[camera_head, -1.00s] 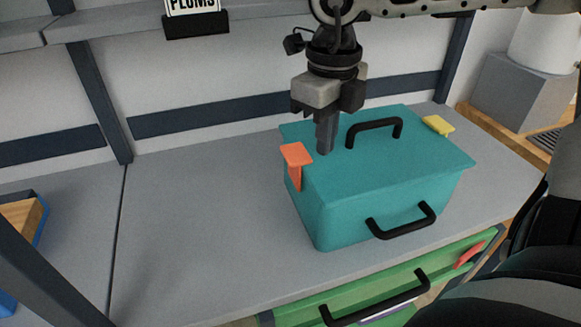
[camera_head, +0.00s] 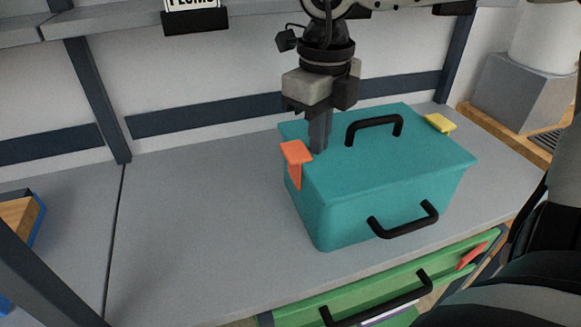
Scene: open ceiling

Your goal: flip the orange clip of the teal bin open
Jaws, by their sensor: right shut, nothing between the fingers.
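The teal bin (camera_head: 385,170) stands on the grey worktop with its lid on. The orange clip (camera_head: 296,160) is at the lid's left edge; its top tab lies over the lid and its other part hangs down the bin's left side. A yellow clip (camera_head: 440,123) is at the lid's right end. My right gripper (camera_head: 319,148) points down with its fingers shut and empty, just right of and behind the orange clip, close to the lid. I cannot tell whether the fingertips touch the lid or the clip. My left gripper is not in view.
The bin has a black lid handle (camera_head: 374,124) and a black front handle (camera_head: 403,228). A green drawer (camera_head: 345,300) with a black handle is below the worktop's front edge. A blue-edged tray (camera_head: 38,222) is at far left. The worktop (camera_head: 200,220) left of the bin is clear.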

